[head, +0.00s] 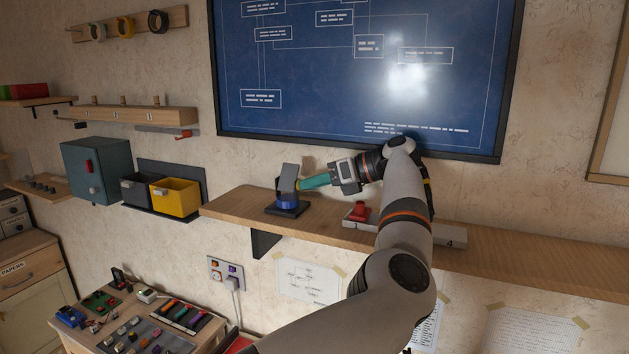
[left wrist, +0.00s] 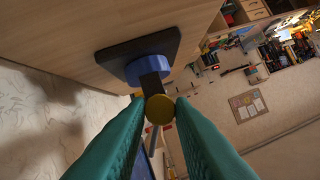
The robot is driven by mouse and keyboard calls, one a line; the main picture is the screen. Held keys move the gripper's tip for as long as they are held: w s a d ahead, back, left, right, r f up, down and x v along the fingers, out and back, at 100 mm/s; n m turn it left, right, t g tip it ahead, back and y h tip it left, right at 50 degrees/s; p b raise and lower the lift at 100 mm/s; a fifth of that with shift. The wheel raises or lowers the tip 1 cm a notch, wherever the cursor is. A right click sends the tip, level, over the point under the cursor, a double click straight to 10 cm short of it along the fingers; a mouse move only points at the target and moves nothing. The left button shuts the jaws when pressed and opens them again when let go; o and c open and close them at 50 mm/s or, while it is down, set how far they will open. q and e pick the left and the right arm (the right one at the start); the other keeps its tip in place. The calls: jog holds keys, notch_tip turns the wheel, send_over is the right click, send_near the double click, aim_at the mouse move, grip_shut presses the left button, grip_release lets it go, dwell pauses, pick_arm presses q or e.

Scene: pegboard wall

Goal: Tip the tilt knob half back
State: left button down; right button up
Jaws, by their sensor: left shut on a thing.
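The tilt knob is a round yellow cap (left wrist: 160,110) on a dark stem that rises from a blue disc (left wrist: 149,69) on a dark square base (left wrist: 110,57). In the head view this device stands on the wooden shelf, with its blue part (head: 287,202) low and a grey plate (head: 289,180) above. My left gripper (head: 301,185) comes to it from the right. In the left wrist view its teal fingertips (left wrist: 158,104) are shut on the yellow knob, one on each side. In the head view the fingers mostly hide the knob. My right gripper is not in view.
The wooden shelf (head: 490,252) runs along the wall. A grey box with a red knob (head: 360,211) stands on it close under my left arm. A blue board (head: 330,75) hangs above. A yellow bin (head: 175,198) and a teal cabinet (head: 95,170) are to the left.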

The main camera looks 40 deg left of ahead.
pick_arm(q)
jog(key=shift+r, duration=0.15)
jog(key=c, duration=1.3)
grip_release()
jog(key=shift+o, duration=0.2)
jog(key=shift+w+d, duration=0.2)
jog(key=shift+d, duration=0.1)
jog(key=b+v, duration=0.1)
jog(key=v, duration=0.3)
jog(key=shift+w+d+r, duration=0.15)
jog(key=shift+d+r, duration=0.1)
jog(key=shift+r, duration=0.1)
jog(key=shift+p+v, duration=0.45)
jog(key=shift+v, duration=0.45)
jog(key=shift+d, duration=0.15)
jog(key=shift+f, duration=0.1)
